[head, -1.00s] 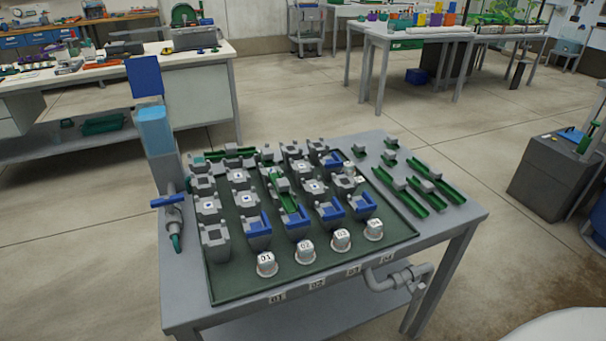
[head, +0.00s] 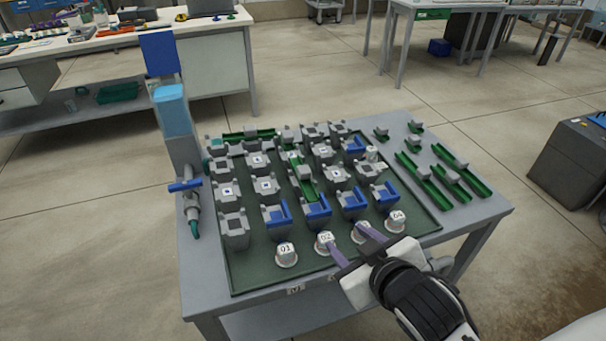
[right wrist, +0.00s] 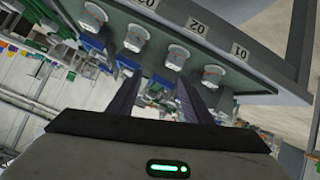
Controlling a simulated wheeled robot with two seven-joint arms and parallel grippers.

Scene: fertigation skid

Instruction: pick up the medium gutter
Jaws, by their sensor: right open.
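Several green gutters with grey clips lie on the right part of the grey table in the head view. A middle one (head: 463,190) looks shorter than its two long neighbours, the left gutter (head: 437,193) and the right gutter (head: 478,182); which is the medium one I cannot tell for certain. My right gripper (head: 354,245) is open and empty over the front edge of the tray, near the numbered caps, to the lower left of the gutters. Its two purple-grey fingers show apart in the right wrist view (right wrist: 157,98). My left gripper is out of view.
The dark green tray (head: 255,282) holds grey blocks, blue-topped blocks, a green gutter (head: 307,187) and white numbered caps (head: 286,254). A blue-handled valve and column (head: 176,135) stand at the left. Small green pieces (head: 415,126) lie behind the gutters. Bare table surrounds them.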

